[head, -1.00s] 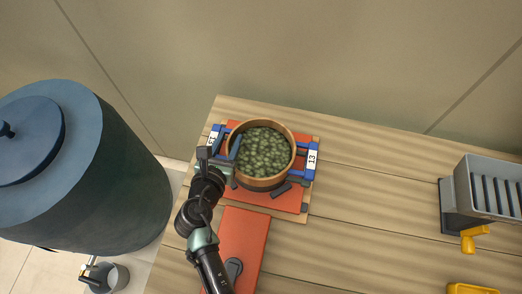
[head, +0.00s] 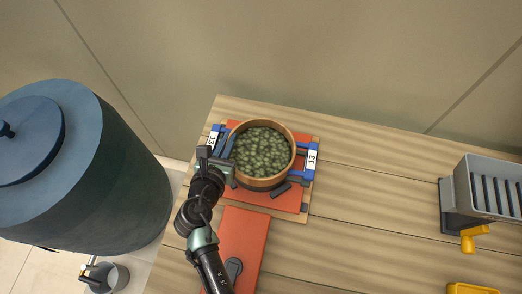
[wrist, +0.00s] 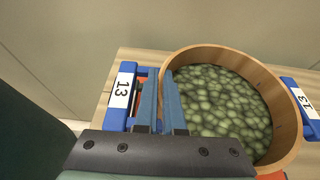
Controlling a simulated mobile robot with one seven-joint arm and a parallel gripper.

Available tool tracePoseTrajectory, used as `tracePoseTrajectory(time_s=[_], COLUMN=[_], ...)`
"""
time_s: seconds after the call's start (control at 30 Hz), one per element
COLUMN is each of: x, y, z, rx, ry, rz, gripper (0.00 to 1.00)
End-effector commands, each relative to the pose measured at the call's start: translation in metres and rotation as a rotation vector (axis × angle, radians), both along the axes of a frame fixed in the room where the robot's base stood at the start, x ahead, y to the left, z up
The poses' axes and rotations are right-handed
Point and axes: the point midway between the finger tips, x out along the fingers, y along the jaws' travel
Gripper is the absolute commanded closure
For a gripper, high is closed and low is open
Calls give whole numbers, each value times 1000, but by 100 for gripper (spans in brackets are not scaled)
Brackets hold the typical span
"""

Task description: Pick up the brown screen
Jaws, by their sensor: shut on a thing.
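The brown screen (head: 264,184) is a round wooden ring full of green beans. It sits on a red-orange surface within a blue-handled frame with "13" labels. It also shows in the wrist view (wrist: 286,118). My gripper (head: 228,140) is at the screen's left side. In the wrist view its two blue fingers (wrist: 161,80) are close together at the left rim, shut on it. The fingers hide part of that rim. The screen looks level, and I cannot see a gap under it.
The blue frame's right handle (head: 304,160) stands beside the screen, and its left one (wrist: 122,97) is beside my fingers. A red-orange board (head: 245,240) lies in front. A large dark drum (head: 100,190) stands left, and a grey slotted machine (head: 485,190) right. The wooden table between is clear.

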Motion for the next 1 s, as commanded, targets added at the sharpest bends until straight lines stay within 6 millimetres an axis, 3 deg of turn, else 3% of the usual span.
tracePoseTrajectory(time_s=[0.67, 1.0], x=[-4, -3], y=[0, 0], z=[-8, 4], rx=[0, 0], ry=[16, 11], rz=[-1, -2], gripper=[100, 100])
